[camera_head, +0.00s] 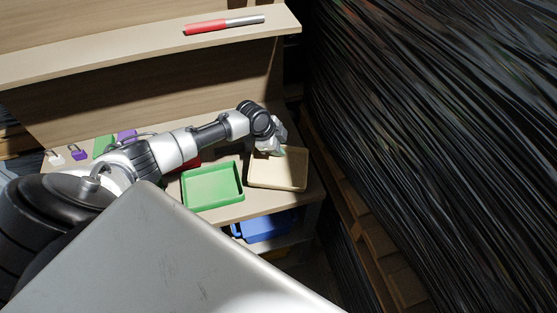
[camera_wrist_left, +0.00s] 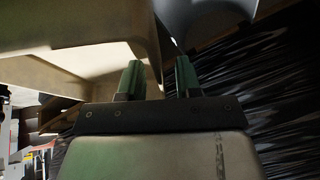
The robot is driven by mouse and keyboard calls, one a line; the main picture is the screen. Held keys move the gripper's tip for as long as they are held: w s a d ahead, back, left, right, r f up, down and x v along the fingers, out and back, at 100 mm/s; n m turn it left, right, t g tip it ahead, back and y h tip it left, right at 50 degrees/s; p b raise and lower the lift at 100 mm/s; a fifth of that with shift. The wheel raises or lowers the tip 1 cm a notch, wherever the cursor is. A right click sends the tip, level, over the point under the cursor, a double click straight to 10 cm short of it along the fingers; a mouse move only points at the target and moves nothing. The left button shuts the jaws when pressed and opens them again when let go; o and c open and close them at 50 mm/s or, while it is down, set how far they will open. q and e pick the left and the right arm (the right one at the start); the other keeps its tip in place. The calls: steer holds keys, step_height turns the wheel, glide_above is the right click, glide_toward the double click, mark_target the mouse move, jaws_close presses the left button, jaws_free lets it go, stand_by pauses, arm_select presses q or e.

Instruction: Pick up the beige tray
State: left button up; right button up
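The beige tray (camera_head: 280,180) sits on the right end of the wooden workbench, right of the green tray. My left gripper (camera_head: 277,151) is at its far left rim in the head view, hiding part of that rim. In the left wrist view, the two green fingertips (camera_wrist_left: 158,80) stand apart with a gap between them. A beige wall, apparently the tray (camera_wrist_left: 145,30), shows just beyond the gap. I cannot tell whether the fingers touch it. My right gripper is not in view.
A green tray (camera_head: 212,187) is close on the left, with a red item (camera_head: 190,163) behind it. A blue bin (camera_head: 265,226) is on the lower shelf. Purple (camera_head: 78,153) and white (camera_head: 55,158) padlocks lie at left. Black wrapped material (camera_head: 430,120) stands on the right.

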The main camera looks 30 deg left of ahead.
arm_select(q)
jaws_close()
steer(key=shift+r, duration=0.15)
